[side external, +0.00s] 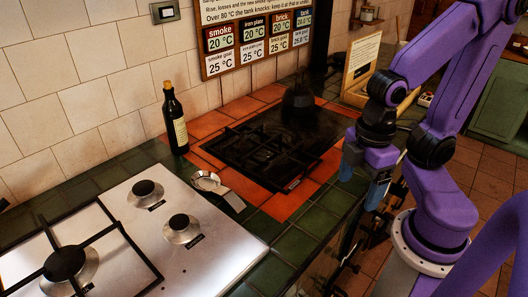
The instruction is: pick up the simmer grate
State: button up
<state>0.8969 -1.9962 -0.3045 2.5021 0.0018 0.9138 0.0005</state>
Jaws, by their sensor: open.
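Two grates show, and I cannot tell which is the simmer grate. A black grate (262,146) lies on the dark panel set in orange tiles at the middle. A thin black square grate (118,224) stands around a burner on the steel hob at the lower left. The small labels by them are too small to read. My gripper (362,176) points down at the right edge of the counter, right of the dark panel. It is open, its two blue-tipped fingers apart and nothing seen between them. It is apart from both grates.
The steel hob (215,255) has two uncovered burners. A dark bottle (175,122) stands by the wall. A metal spoon-like item (207,182) lies between hob and panel. A dark pot (298,98) is at the panel's back. A sign (360,62) stands behind.

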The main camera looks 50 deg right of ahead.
jog(key=c, duration=0.8)
jog(key=shift+c, duration=0.2)
jog(key=w+r+n, duration=0.2)
jog(key=w+n, duration=0.1)
jog(key=w, duration=2.4)
jog(key=n, duration=0.3)
send_over(269, 141)
notch_tip(269, 141, down, 6)
jog(key=f, duration=1)
jog(key=shift+w+d+f, duration=0.1)
jog(key=shift+d+f, duration=0.1)
jog(key=shift+f, duration=0.1)
jog(key=shift+a+f, duration=0.15)
jog(key=shift+f, duration=2.9)
